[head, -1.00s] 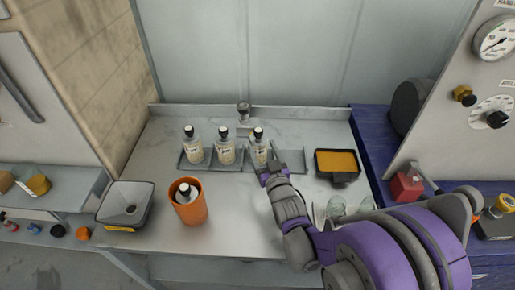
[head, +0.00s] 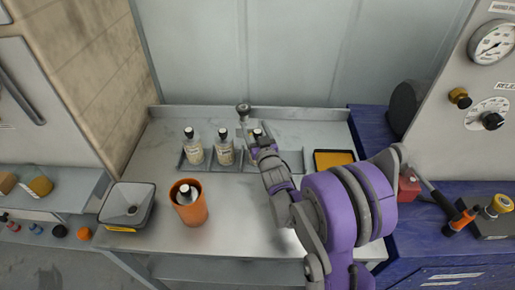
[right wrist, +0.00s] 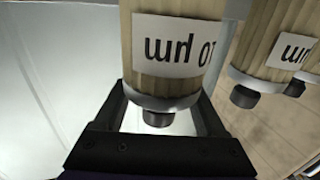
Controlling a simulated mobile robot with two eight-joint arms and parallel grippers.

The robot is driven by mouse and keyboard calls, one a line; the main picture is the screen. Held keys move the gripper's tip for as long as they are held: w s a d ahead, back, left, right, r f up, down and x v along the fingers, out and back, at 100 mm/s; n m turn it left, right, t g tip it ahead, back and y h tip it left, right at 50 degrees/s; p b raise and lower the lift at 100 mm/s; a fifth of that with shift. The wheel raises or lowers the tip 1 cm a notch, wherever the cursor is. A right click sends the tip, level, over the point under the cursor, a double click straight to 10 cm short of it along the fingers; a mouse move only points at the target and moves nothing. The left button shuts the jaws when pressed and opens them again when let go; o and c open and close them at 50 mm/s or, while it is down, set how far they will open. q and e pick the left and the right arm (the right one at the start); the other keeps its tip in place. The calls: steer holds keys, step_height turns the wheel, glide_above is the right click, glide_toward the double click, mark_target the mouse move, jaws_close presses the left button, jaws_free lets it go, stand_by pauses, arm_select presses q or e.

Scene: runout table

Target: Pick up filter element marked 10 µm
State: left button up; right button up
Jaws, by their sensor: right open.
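A filter element (right wrist: 178,45) fills the top of the right wrist view, pale and ribbed, with a label that reads 10 µm upside down. My right gripper (right wrist: 168,95) is open, with its dark fingers on either side of the element's lower end; I cannot tell if they touch it. In the head view my right gripper (head: 256,143) is at the third, right-hand element in the rack, mostly hiding it. Two other black-capped elements (head: 193,148) (head: 224,150) stand upright to its left, their labels too small to read. My left gripper is not in view.
The grey rack (head: 292,161) has free room at its right. An orange cup (head: 190,213) holding a black-capped item stands front left, beside a grey tray (head: 127,204). A yellow-orange tray (head: 333,159) is to the right, partly behind my arm.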

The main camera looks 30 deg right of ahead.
steer(key=shift+s, duration=0.1)
steer(key=shift+c, duration=0.8)
jaws_close()
stand_by(0.4)
